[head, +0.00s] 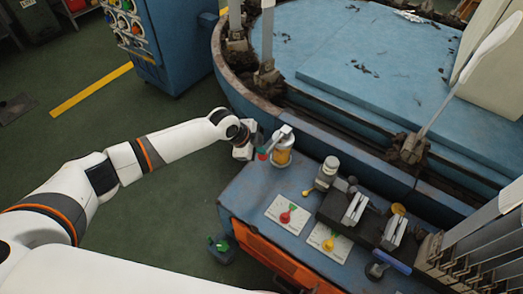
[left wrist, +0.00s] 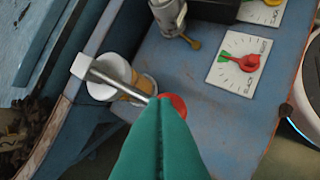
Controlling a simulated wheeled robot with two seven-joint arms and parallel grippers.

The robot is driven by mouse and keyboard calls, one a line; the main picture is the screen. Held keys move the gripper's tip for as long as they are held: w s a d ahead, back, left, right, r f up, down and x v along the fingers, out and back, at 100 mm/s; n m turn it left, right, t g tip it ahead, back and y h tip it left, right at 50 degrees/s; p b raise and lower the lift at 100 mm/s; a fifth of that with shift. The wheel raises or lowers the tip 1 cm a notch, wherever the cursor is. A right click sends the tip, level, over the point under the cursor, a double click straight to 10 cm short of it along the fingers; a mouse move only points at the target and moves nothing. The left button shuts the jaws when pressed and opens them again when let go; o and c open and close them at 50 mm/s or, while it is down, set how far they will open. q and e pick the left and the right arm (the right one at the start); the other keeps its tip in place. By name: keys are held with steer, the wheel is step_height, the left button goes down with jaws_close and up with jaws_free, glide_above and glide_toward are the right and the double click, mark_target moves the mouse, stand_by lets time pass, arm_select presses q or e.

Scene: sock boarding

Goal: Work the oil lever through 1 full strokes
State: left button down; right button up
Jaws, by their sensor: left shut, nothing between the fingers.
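The oiler (head: 282,157) has an amber reservoir and a white cap and stands at the left corner of the blue bench. Its metal oil lever (head: 275,140) slants down to a red knob (head: 262,155). In the left wrist view the lever (left wrist: 112,80) crosses over the white cap, and the red knob (left wrist: 178,103) is partly hidden behind my fingertips. My left gripper (head: 260,150) is beside the knob. Its green fingers (left wrist: 160,103) are shut together with nothing between them; I cannot tell whether they touch the knob. My right gripper is out of view.
White dial plates with a red pointer (head: 287,215) and a yellow pointer (head: 329,242) lie on the bench. A grey valve body (head: 328,172) stands right of the oiler. The large blue turntable (head: 390,70) borders the bench behind. Green floor is open at left.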

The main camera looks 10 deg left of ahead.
mark_target(260, 156)
arm_select(q)
steer(key=shift+s+f+b, duration=0.2)
steer(key=shift+f+b, duration=0.45)
steer(key=shift+f, duration=0.95)
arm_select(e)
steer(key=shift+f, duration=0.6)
arm_select(q)
steer(key=shift+r, duration=0.1)
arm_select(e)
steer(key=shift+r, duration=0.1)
arm_select(q)
steer(key=shift+w+d+r+p, duration=0.15)
steer(key=shift+r+p, duration=0.4)
steer(key=shift+r, duration=0.15)
steer(key=shift+w+d+r+p, duration=0.15)
steer(key=shift+r+p, duration=0.4)
steer(key=shift+r, duration=0.15)
steer(key=shift+w+d+r+p, duration=0.15)
steer(key=shift+d+r+p, duration=0.05)
steer(key=shift+r+p, duration=0.25)
steer(key=shift+w+d+r+p, duration=0.15)
steer(key=shift+r+p, duration=0.2)
steer(key=shift+r, duration=0.4)
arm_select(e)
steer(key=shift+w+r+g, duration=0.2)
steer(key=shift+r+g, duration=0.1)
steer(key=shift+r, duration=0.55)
